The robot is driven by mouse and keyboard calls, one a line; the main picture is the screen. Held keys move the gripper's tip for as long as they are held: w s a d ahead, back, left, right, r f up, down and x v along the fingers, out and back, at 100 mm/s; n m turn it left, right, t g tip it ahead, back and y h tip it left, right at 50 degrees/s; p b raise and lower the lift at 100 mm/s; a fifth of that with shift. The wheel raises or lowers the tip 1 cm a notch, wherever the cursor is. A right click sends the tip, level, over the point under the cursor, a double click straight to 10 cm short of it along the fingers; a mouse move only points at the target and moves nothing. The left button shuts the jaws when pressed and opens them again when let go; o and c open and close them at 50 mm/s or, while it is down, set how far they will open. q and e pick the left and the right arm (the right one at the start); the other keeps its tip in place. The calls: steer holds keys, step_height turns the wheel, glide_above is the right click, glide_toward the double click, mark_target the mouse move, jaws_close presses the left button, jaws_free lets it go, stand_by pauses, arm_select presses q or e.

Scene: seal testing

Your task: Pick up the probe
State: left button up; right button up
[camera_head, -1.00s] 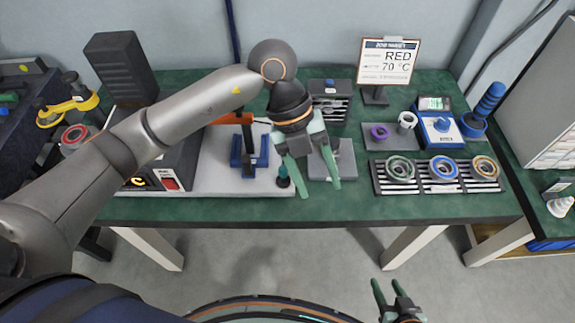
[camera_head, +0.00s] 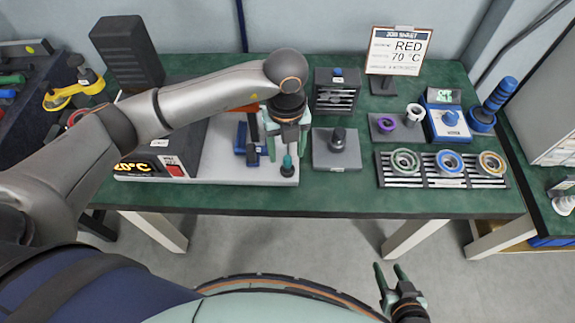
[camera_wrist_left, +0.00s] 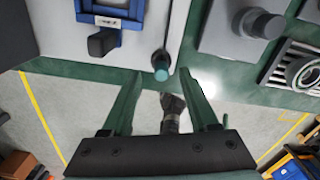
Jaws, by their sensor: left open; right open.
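The probe (camera_head: 287,170), a dark stick with a teal end, stands at the front right corner of the pale base plate. It also shows in the left wrist view (camera_wrist_left: 161,66), just beyond and between my fingertips. My left gripper (camera_head: 287,149) is open and empty, pointing down with its green fingers to either side above the probe. The fingers do not appear to touch it. Part of the probe is hidden behind the gripper in the head view. My right gripper (camera_head: 389,268) is open and empty, low in front of the table.
A blue stand (camera_head: 252,155) is close left of the probe. A grey block with a knob (camera_head: 337,147) sits to its right. A rack with several rings (camera_head: 440,182) lies further right. A job sheet sign (camera_head: 398,50) stands at the back. The green front strip of the table (camera_head: 340,200) is clear.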

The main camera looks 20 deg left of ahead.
mark_target(287, 158)
arm_select(q)
step_height(287, 158, down, 3)
steer(key=shift+d+f, duration=0.1)
steer(key=shift+f, duration=0.05)
jaws_close()
stand_by(0.4)
